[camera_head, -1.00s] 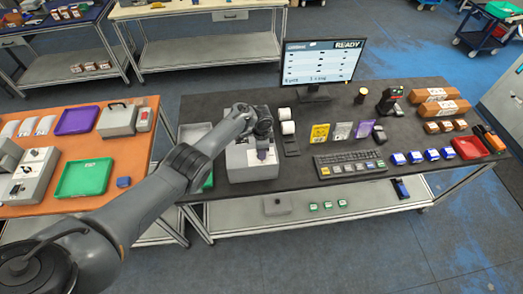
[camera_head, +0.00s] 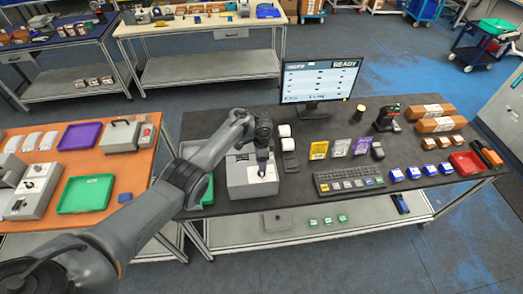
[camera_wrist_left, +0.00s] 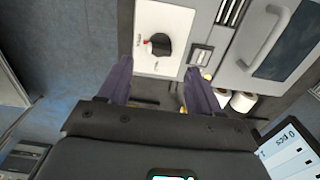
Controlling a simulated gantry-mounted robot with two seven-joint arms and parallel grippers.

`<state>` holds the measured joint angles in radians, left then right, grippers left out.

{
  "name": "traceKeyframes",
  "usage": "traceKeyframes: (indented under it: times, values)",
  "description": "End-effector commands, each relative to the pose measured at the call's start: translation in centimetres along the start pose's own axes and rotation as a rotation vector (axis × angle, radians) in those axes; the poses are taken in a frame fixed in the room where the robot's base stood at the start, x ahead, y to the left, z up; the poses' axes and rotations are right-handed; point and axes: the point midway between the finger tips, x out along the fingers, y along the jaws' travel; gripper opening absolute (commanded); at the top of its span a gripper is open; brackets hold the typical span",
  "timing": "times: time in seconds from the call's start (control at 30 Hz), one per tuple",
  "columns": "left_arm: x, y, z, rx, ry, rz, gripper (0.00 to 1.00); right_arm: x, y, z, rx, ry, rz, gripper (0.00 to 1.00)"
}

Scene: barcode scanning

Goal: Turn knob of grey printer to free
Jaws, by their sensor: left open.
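The grey printer (camera_head: 238,181) stands on the dark bench, left of the keyboard. In the left wrist view its white panel (camera_wrist_left: 178,20) carries a dark round knob (camera_wrist_left: 160,44) with a small red mark at its left; the lettering is too small to read. My left gripper (camera_head: 262,172) is over the printer's panel. In the left wrist view its two purple-grey fingers (camera_wrist_left: 159,70) are spread and empty. The knob shows beyond the fingertips, between their lines, apart from both. The gripper hides part of the panel in the head view.
White paper rolls (camera_head: 286,137) stand right of the printer. A keyboard (camera_head: 348,180), several blue boxes and a monitor (camera_head: 320,80) are farther right and behind. A green tray (camera_head: 85,194) lies on the orange table at left.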

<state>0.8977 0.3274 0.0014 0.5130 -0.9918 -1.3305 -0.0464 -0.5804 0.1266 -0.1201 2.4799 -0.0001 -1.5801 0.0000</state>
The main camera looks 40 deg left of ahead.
Motion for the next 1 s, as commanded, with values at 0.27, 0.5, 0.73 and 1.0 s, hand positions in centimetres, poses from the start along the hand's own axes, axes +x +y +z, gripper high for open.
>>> traceKeyframes:
  times: [0.27,0.5,0.73,1.0]
  values:
    - [-3.9,0.0,-0.1,0.000,0.002,0.000,0.64,-1.2,0.0,-0.4,0.002,0.000,-0.001,0.43]
    - [-4.8,0.0,0.0,0.000,0.001,-0.001,0.64,-1.3,-0.1,-0.5,0.007,0.001,-0.005,0.43]
    - [-4.7,0.0,0.0,0.000,0.000,0.000,0.64,-1.3,-0.2,-0.5,0.010,0.002,-0.008,0.43]
    - [-4.1,0.2,0.2,-0.007,-0.007,-0.011,0.64,-1.3,-0.2,-0.5,0.009,0.002,-0.007,0.43]
